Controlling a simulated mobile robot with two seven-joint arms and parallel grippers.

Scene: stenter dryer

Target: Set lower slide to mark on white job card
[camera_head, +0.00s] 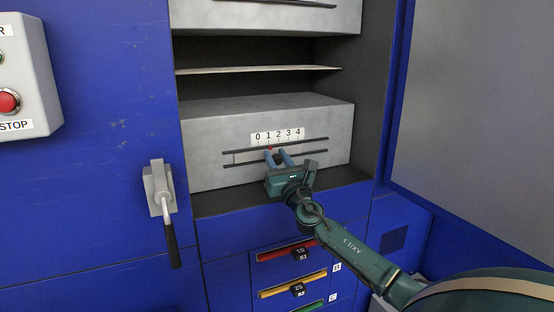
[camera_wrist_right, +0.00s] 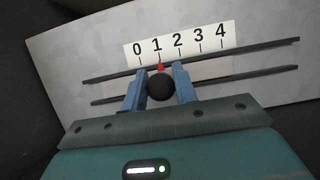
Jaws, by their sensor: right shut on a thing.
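The lower slide is on a grey block (camera_head: 225,132) inside the open blue cabinet, with two dark rails under a white scale (camera_head: 277,135) numbered 0 to 4. Its black round knob (camera_wrist_right: 160,87) sits between the blue fingers of my right gripper (camera_head: 279,155), which is shut on it. The slide's red pointer (camera_wrist_right: 160,67) stands at the 1 mark in the right wrist view. The scale also shows there (camera_wrist_right: 180,42). No white job card is in view. My left gripper is not in view.
An upper grey block (camera_head: 270,18) and a thin shelf (camera_head: 258,70) are above. A lever handle (camera_head: 163,200) and a box with a red STOP button (camera_head: 8,101) are at left. Red, yellow and green slots (camera_head: 287,250) lie below. An open door (camera_head: 480,120) stands at right.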

